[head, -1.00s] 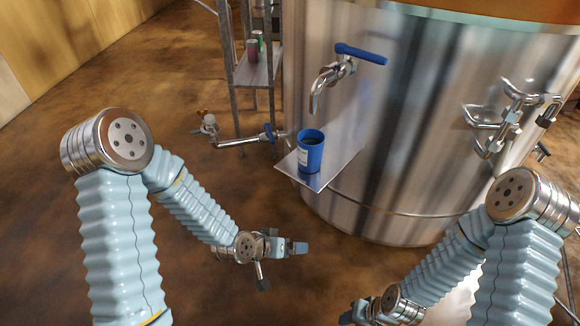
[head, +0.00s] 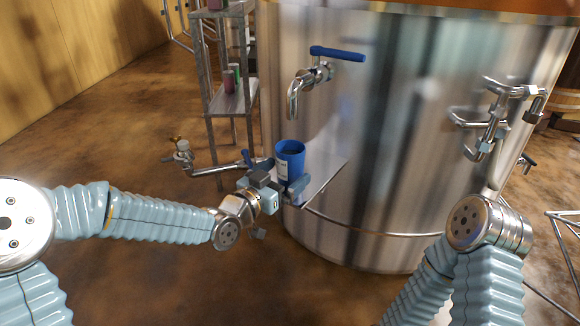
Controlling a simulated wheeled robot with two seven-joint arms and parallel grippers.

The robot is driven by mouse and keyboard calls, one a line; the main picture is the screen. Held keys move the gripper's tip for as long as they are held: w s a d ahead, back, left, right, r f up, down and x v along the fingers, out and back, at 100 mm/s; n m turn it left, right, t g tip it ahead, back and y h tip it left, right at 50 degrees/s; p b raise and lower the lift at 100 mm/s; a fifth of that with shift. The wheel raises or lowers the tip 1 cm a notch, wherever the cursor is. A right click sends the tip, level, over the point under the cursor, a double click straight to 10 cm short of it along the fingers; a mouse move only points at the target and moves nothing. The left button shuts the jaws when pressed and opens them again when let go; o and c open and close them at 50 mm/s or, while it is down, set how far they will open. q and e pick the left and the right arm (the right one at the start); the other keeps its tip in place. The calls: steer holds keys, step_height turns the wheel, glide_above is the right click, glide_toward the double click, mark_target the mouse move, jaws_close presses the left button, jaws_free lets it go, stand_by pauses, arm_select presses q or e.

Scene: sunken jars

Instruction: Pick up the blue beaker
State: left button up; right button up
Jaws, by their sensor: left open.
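The blue beaker (head: 290,155) stands upright on a small metal shelf (head: 325,172) fixed to the side of a large steel tank. A pale label shows on its left side, and its lower part is hidden behind my gripper. My left gripper (head: 283,181) is open, with its fingers at the beaker's lower front. I cannot tell whether the fingers touch the beaker or how far they reach around it. My right arm comes in at the lower right, but its gripper is out of view.
A steel tap with a blue handle (head: 337,54) hangs above the beaker. A lower valve pipe (head: 215,168) sticks out to the left of the tank (head: 400,130). A metal rack (head: 232,98) with small cans stands behind. Pipe fittings (head: 492,120) project at the right.

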arm_select(q)
steer(key=x, duration=0.5)
steer(key=shift+w+a+r, duration=0.1)
steer(key=shift+r, duration=0.05)
steer(key=c, duration=1.2)
steer(key=shift+c, duration=0.7)
steer(key=shift+r, duration=0.15)
